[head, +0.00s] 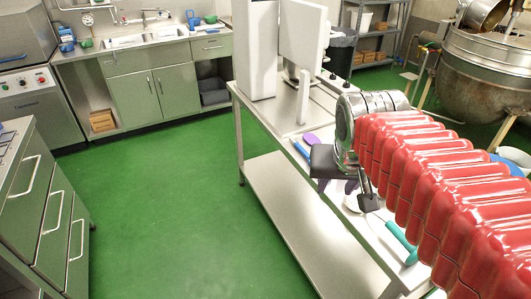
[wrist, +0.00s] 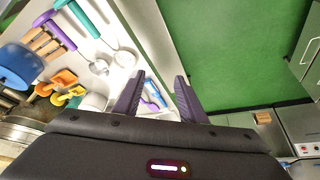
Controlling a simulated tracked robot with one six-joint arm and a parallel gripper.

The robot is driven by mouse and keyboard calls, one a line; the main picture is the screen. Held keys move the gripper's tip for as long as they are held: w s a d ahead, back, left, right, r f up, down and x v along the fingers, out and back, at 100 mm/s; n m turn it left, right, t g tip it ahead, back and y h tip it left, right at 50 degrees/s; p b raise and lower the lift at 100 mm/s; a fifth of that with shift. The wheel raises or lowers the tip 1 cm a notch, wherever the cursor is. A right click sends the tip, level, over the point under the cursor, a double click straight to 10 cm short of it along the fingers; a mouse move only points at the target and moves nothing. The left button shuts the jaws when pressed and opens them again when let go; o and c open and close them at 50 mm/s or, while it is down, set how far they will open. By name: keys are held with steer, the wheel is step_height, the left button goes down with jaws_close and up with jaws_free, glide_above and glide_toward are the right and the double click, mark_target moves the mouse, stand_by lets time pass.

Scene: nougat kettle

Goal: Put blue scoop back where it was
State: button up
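A blue-handled utensil, likely the blue scoop (head: 301,152), lies on the steel table near its left edge in the head view, beside a purple utensil (head: 312,138). In the wrist view a small blue piece (wrist: 155,91) shows between my fingers, beyond them on the table; its full shape is hidden. My gripper (head: 335,186) hangs over the table's left edge, fingers pointing down. In the wrist view my gripper (wrist: 158,92) has its two purple fingers spread apart, with nothing seen clamped between them. I cannot tell the height over the table.
The steel table (head: 258,112) also bears a teal-handled ladle (head: 400,241) and a white upright machine (head: 303,40). The wrist view shows orange scoops (wrist: 64,78) and a blue container (wrist: 17,66). A large kettle (head: 485,75) stands at right. Green floor (head: 180,195) is free at left.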

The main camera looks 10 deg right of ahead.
steer(key=s+a+f+n+t+y, duration=0.1)
steer(key=s+a+f+n, duration=0.2)
steer(key=s+a, duration=0.3)
steer(key=a, duration=0.3)
steer(key=shift+a+f+n+y, duration=0.2)
steer(key=shift+a+n+y, duration=0.15)
steer(key=shift+n+y, duration=0.05)
